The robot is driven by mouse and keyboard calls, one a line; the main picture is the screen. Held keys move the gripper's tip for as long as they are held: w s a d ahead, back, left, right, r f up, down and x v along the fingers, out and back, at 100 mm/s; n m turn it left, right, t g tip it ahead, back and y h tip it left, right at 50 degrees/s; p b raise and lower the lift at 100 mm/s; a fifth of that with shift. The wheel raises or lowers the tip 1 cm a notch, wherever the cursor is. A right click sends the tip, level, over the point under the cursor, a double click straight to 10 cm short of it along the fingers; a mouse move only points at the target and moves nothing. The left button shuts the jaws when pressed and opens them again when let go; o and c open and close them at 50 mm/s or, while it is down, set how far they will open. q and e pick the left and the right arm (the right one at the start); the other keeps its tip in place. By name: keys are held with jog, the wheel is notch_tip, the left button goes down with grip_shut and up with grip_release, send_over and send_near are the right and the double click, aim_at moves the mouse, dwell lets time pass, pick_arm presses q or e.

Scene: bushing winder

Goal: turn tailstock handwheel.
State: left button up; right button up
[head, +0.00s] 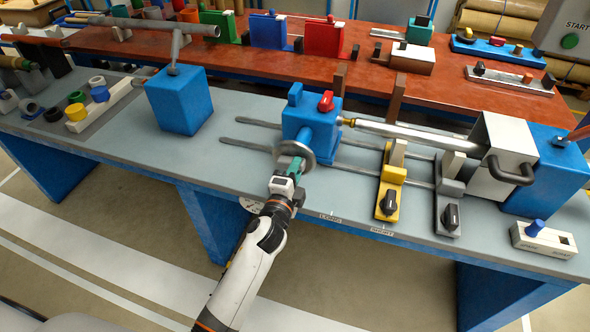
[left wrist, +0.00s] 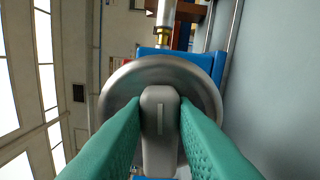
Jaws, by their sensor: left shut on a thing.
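The blue tailstock (head: 309,122) stands on the grey bench with a red lever (head: 326,101) on top. Its grey metal handwheel (head: 297,152) faces the front of the bench. My left gripper (head: 287,172) is at the handwheel. In the left wrist view, the round handwheel (left wrist: 209,100) fills the middle, with a grey grip bar (left wrist: 160,110) across it. My left gripper's green fingers (left wrist: 160,118) are shut on this bar, one on each side. My right gripper is in neither view.
A metal shaft (head: 405,133) runs right from the tailstock to a guarded headstock (head: 556,170). A blue block (head: 180,101) stands to the left, with free bench between.

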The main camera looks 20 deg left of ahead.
pick_arm(q)
jog(key=shift+f+m, duration=0.15)
jog(key=shift+m, duration=0.55)
jog(key=o, duration=1)
jog(key=shift+s, duration=0.1)
jog(key=s, duration=0.6)
jog(key=s+b, duration=0.1)
jog(key=s, duration=0.5)
jog(key=shift+a, duration=0.2)
jog(key=shift+w, duration=0.1)
